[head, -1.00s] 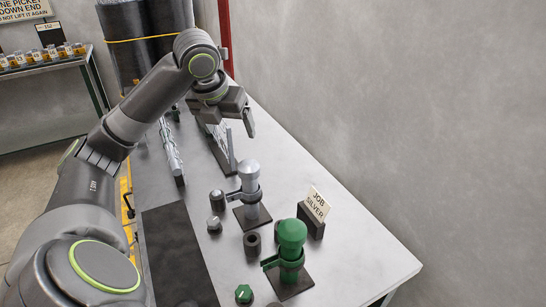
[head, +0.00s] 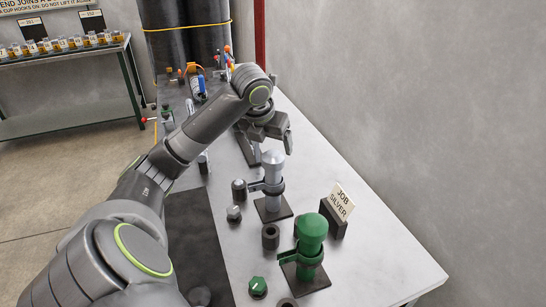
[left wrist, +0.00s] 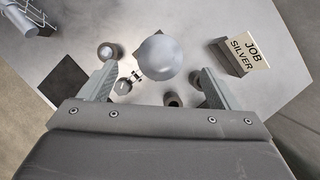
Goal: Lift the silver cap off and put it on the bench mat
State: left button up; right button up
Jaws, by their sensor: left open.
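The silver cap (head: 273,158) is a rounded pale-grey top on an upright post with a dark clamp and a dark square base. In the left wrist view the cap (left wrist: 158,56) is a round dome just ahead of the space between my fingers. My left gripper (head: 272,138) is open and empty, with its fingers pointing down, just behind and above the cap in the head view. Its two fingers (left wrist: 156,86) are spread wide. The black bench mat (head: 203,235) lies left of the post, partly covered by my arm. My right gripper is in neither view.
A green-capped post (head: 312,235) stands in front of the silver one. A "JOB SILVER" sign (head: 340,203) stands to its right. Small knobs (head: 234,214) and dark cylinders (head: 270,236) sit nearby. Bottles and tools crowd the bench's far end.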

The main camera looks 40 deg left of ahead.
aim_at(273, 152)
pick_arm(q)
jog(key=p+x, duration=0.1)
jog(key=x, duration=0.4)
jog(key=shift+f, duration=0.1)
jog(key=shift+c, duration=0.3)
jog(key=c, duration=1)
